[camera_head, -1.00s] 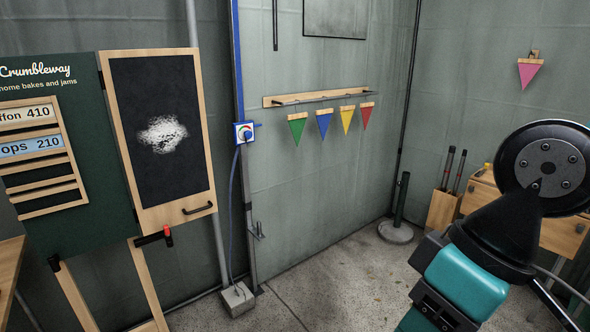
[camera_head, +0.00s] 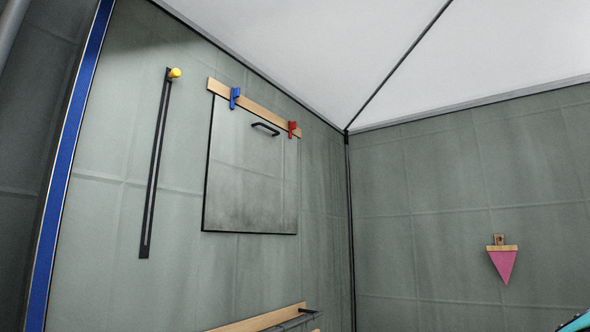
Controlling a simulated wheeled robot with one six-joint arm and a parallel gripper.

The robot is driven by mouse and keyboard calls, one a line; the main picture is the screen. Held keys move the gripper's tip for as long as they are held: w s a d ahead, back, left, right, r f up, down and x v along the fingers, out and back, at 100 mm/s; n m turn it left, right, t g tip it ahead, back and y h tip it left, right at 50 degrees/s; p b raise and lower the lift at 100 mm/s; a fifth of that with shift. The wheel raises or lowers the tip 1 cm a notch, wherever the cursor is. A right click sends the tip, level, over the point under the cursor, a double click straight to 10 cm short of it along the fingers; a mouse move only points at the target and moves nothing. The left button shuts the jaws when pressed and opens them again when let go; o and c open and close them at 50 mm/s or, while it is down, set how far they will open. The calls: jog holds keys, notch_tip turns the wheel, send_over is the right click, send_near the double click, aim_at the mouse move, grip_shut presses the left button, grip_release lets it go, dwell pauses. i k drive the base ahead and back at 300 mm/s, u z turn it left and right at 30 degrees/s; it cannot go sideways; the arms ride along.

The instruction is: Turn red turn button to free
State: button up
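A red turn button (camera_head: 293,129) sits near the right end of a wooden rail (camera_head: 262,112) high on the grey-green wall. A blue turn button (camera_head: 235,98) sits near the rail's left end. Both appear roughly upright, overlapping the top edge of a grey panel (camera_head: 250,185) with a dark edge. The panel has a black handle (camera_head: 265,129) near its top. The red button is small, so its exact angle is hard to tell. My gripper is out of view; only a bit of my teal arm shows at the lower right corner.
Left of the panel, a vertical black slotted strip (camera_head: 155,170) has a yellow knob (camera_head: 174,72) at its top. A blue post (camera_head: 72,160) stands farther left. A pink pennant (camera_head: 503,264) hangs on the right wall. A wooden rack (camera_head: 265,318) shows at the bottom.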

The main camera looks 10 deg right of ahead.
aim_at(293, 125)
jog(key=z, duration=0.3)
jog(key=i, duration=1.4)
jog(key=z, duration=0.2)
